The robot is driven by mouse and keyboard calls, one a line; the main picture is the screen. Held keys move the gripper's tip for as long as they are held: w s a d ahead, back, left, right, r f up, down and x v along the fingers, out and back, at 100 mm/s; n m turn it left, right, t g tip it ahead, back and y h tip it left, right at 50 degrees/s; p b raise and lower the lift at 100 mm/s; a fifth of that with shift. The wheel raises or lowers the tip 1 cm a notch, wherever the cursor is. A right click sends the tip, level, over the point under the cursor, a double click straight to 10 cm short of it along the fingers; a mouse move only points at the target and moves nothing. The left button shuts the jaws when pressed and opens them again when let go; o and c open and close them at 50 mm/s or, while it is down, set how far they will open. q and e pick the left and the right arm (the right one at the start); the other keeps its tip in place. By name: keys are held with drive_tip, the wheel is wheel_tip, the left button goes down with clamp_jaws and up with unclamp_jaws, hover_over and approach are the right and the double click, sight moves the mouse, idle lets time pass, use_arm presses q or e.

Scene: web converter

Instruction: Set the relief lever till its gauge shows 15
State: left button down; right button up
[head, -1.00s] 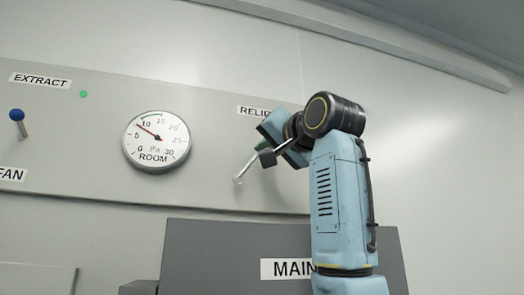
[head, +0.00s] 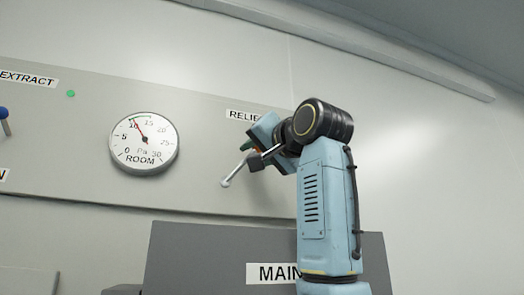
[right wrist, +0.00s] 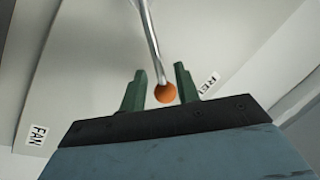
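The relief lever (head: 235,172) is a silver rod on the panel under the partly covered RELIEF label (head: 243,115). It slants up to the right towards my right gripper (head: 258,156). In the right wrist view its orange ball knob (right wrist: 165,93) sits between the two green fingers of my right gripper (right wrist: 160,88). The fingers are apart, with narrow gaps beside the knob. The round ROOM gauge (head: 155,143), marked Pa, has its red needle at about 10. My left gripper is not in view.
A dark grey box labelled MAIN (head: 200,245) stands below the panel. A green dot (head: 71,93) is beside that label. The panel between gauge and relief lever is clear.

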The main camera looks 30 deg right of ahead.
drive_tip(key=s+f+b, duration=0.2)
drive_tip(key=s+b, duration=0.3)
drive_tip(key=s, duration=0.8)
drive_tip(key=shift+d, duration=0.45)
